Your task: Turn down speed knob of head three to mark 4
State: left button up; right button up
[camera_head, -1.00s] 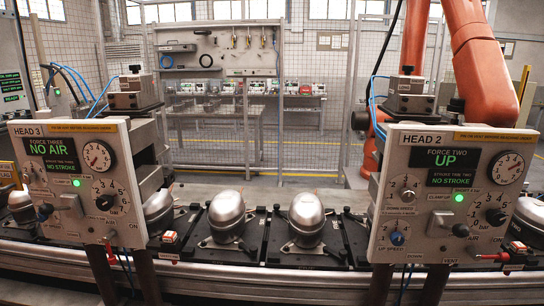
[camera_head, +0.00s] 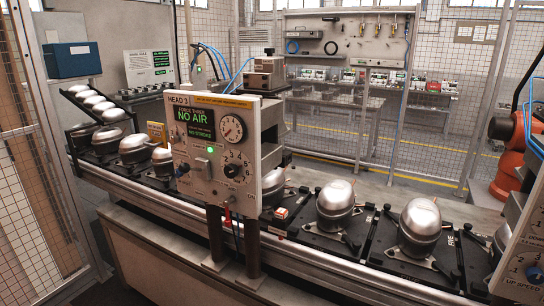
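The head 3 panel (camera_head: 222,199) stands left of the middle in the head view, on two dark posts in front of the conveyor. Its display (camera_head: 194,121) reads "FORCE THREE NO AIR" with a green line below. A round gauge (camera_head: 231,128) is at the upper right, with a black numbered knob (camera_head: 231,170) under it. A green lamp (camera_head: 210,149) is lit, above a light lever block (camera_head: 202,166). A small dark blue knob (camera_head: 183,170) is at the left edge. The speed knob settings and scale marks are too small to read. Neither gripper is in view.
The conveyor (camera_head: 345,275) runs behind the panel, carrying silver compressors (camera_head: 420,222) on black pallets. Part of the head 2 panel (camera_head: 520,262) shows at the right edge. Mesh fencing (camera_head: 30,190) stands at the left. An orange arm (camera_head: 508,165) is at the right.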

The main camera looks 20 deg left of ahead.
aim_at(175, 138)
jog(key=u, duration=1.4)
